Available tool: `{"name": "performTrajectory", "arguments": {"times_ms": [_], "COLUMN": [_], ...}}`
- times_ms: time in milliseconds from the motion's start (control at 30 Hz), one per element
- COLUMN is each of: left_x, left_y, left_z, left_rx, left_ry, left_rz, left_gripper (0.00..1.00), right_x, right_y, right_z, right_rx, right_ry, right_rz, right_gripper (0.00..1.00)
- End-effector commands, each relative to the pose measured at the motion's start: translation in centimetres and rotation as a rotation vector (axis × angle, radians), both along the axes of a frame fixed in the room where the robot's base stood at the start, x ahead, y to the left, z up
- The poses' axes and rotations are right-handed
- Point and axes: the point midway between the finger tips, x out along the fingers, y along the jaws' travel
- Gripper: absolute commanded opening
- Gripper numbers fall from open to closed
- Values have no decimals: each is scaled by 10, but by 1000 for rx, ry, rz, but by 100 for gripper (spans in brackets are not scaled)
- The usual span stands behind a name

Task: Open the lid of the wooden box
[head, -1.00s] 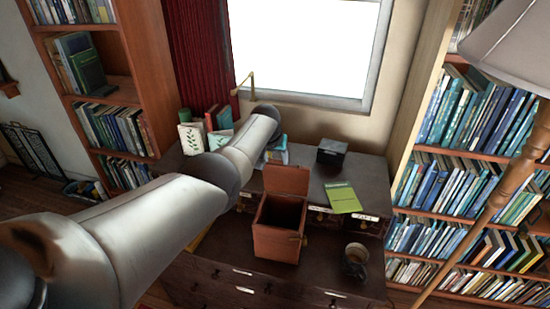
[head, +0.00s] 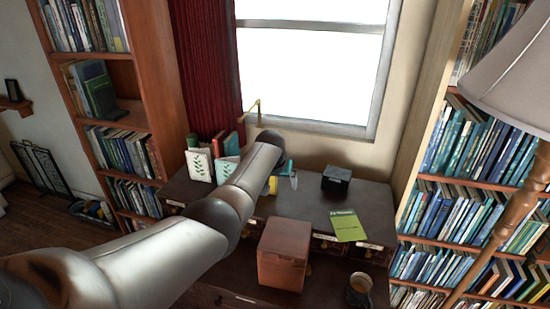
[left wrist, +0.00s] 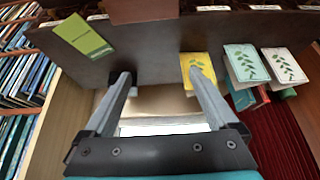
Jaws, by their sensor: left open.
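The wooden box (head: 281,270) is reddish brown and stands on the desk in the lower middle of the head view. Its lid (head: 287,238) lies flat over the top, so the inside is hidden. A reddish-brown part of the box (left wrist: 143,9) shows at the top edge of the left wrist view. My left gripper (head: 287,171) is beyond the box, over the back of the desk, partly hidden by my own arm. In the left wrist view the left gripper (left wrist: 158,76) has its fingers spread with nothing between them. My right gripper is in no view.
A green book (head: 348,225) and a black box (head: 336,180) are on the desk's raised back part, right of my gripper. A mug (head: 359,290) stands right of the wooden box. Upright books (head: 199,164) stand at back left. A lamp (head: 510,75) is at right.

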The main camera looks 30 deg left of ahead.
Motion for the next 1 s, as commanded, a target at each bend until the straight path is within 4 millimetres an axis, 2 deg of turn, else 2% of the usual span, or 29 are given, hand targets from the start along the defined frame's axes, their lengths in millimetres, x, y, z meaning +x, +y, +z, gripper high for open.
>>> {"name": "performTrajectory", "arguments": {"times_ms": [233,467,1000], "left_x": [-12,-23,-53], "left_y": [-3,-6,-14], "left_z": [23,45,102], "left_rx": [1,2,1], "left_ry": [-2,-3,-5], "left_rz": [-1,0,1], "left_gripper": [92,92,92], "right_x": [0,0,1], "right_y": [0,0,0], "right_z": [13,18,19], "right_rx": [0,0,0], "right_ry": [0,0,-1], "right_rz": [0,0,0], "right_gripper": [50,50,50]}}
